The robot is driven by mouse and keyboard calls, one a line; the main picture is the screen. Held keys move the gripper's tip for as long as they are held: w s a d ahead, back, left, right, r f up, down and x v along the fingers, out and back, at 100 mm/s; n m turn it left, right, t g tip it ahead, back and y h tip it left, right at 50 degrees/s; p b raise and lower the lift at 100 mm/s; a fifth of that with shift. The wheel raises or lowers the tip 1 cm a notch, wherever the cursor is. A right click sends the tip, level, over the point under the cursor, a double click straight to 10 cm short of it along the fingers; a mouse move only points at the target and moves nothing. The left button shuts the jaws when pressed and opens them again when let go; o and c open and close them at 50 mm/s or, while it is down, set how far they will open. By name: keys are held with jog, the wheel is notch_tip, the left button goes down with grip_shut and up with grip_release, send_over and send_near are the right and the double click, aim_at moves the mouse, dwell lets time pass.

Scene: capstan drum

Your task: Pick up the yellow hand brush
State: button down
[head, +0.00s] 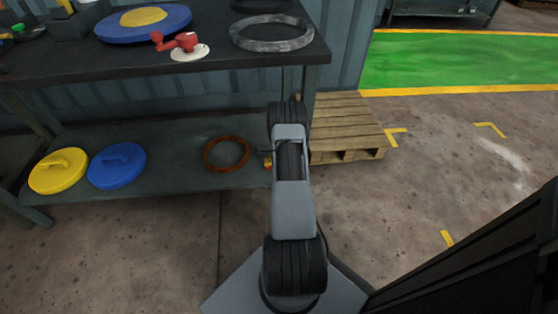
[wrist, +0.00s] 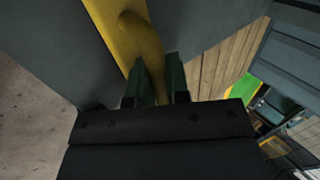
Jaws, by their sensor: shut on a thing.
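The yellow hand brush (wrist: 143,42) shows in the wrist view as a yellow bar with a rounded handle that runs down between my fingers. My gripper (wrist: 159,84) is shut on this handle, one dark green finger on each side. The brush's upper end runs out of the picture, and its bristles cannot be made out. In the head view my arm hides the gripper and most of what it holds, beside the right end of the lower shelf. A small yellow and red bit shows left of the arm there. I cannot tell whether the brush touches the shelf.
The lower shelf (head: 180,180) holds a yellow lidded disc (head: 58,171), a blue one (head: 117,165) and a rust-brown ring (head: 226,153). The bench top (head: 120,55) above carries a red crank (head: 180,42) and a grey ring (head: 271,33). A wooden pallet (head: 345,125) stands close right.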

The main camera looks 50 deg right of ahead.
jog(key=shift+r, duration=0.15)
jog(key=shift+r+p, duration=0.55)
jog(key=shift+r, duration=0.05)
jog(key=a, duration=0.5)
jog(key=shift+s+a+p, duration=0.15)
jog(key=shift+a+p, duration=0.05)
jog(key=shift+p, duration=0.2)
jog(key=s+a+f+p, duration=0.2)
jog(key=s+a+p, duration=0.1)
jog(key=s+a, duration=0.7)
jog(key=shift+s+f, duration=0.25)
jog(key=shift+s, duration=1)
jog(key=shift+a, duration=0.1)
